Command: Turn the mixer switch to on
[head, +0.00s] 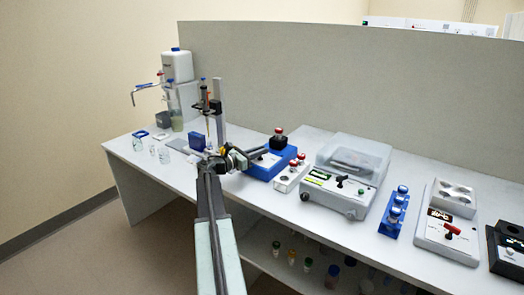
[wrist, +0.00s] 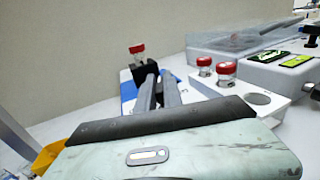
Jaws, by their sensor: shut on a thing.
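The mixer (head: 265,168) is a low blue and white unit with a black head on top that carries a red-capped tube (head: 279,132). In the wrist view the mixer's blue side (wrist: 128,90) shows just beyond my fingers, with the red-capped tube (wrist: 137,48) behind them. My gripper (head: 256,154) is at the front of the mixer, with its dark fingers (wrist: 158,88) close together. It is shut on the mixer switch, which the fingers hide. I cannot tell which way the switch points.
A white rack (head: 291,177) with red-capped tubes stands close right of the mixer. Further right are a lidded grey machine (head: 347,178), a blue tube rack (head: 394,211) and a grey unit with a red handle (head: 448,225). A stand (head: 219,115) rises left of my gripper.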

